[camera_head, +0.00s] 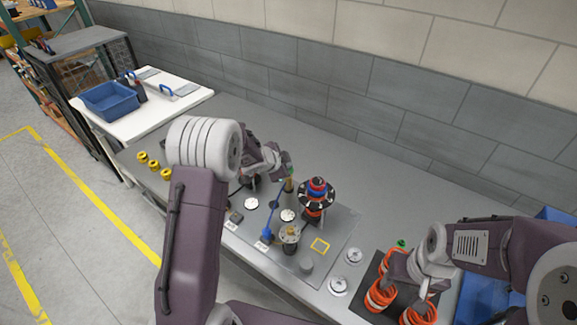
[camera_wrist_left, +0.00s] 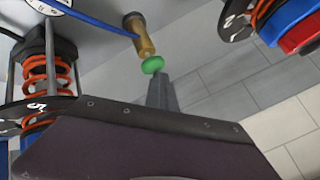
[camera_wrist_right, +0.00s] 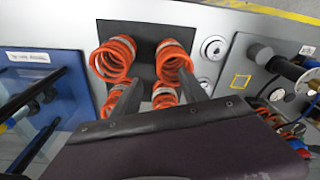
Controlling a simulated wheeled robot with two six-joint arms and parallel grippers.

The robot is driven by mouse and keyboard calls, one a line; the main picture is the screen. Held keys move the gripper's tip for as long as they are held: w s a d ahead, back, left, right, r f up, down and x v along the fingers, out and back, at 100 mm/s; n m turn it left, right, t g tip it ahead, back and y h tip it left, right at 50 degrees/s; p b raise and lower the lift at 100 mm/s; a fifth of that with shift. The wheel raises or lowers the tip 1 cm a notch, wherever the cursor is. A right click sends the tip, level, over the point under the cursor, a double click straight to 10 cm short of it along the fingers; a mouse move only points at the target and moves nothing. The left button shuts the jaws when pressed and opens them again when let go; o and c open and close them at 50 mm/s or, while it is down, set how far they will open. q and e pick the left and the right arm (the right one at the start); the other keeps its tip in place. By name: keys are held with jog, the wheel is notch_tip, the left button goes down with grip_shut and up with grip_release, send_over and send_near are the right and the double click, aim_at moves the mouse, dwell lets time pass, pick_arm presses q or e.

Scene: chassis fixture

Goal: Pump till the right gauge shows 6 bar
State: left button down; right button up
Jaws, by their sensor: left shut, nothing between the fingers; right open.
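A brass pump cylinder (camera_head: 289,186) with a green knob stands on the grey fixture plate. The left wrist view shows its brass body (camera_wrist_left: 140,38) and round green knob (camera_wrist_left: 152,65) close up. My left gripper (camera_head: 284,173) is shut and empty; its fingertips (camera_wrist_left: 160,80) are right by the knob, and I cannot tell whether they touch. Two white round gauges show on the plate, a left one (camera_head: 252,204) and a right one (camera_head: 287,215). Their readings are too small to tell. My right gripper (camera_wrist_right: 157,88) is open and empty above orange springs (camera_wrist_right: 172,60).
A red, blue and black spring assembly (camera_head: 317,192) stands right of the pump. A blue hose (camera_wrist_left: 95,20) runs to the pump. Several yellow-capped parts (camera_head: 153,165) sit at the table's left. A blue bin (camera_head: 110,100) is on a white table. The grey table's back strip is clear.

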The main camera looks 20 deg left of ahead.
pick_arm(q)
jog(key=shift+f, duration=0.25)
pick_arm(e)
jog(key=shift+f, duration=0.15)
pick_arm(q)
jog(key=shift+r, duration=0.15)
jog(key=shift+r+p, duration=1.6)
jog(key=shift+p, duration=0.2)
pick_arm(e)
jog(key=shift+r, duration=1.9)
pick_arm(q)
notch_tip(320, 180, up, 5)
jog(key=p, duration=0.5)
pick_arm(e)
notch_tip(320, 180, up, 5)
jog(key=shift+r, duration=0.1)
pick_arm(q)
jog(key=shift+f, duration=0.1)
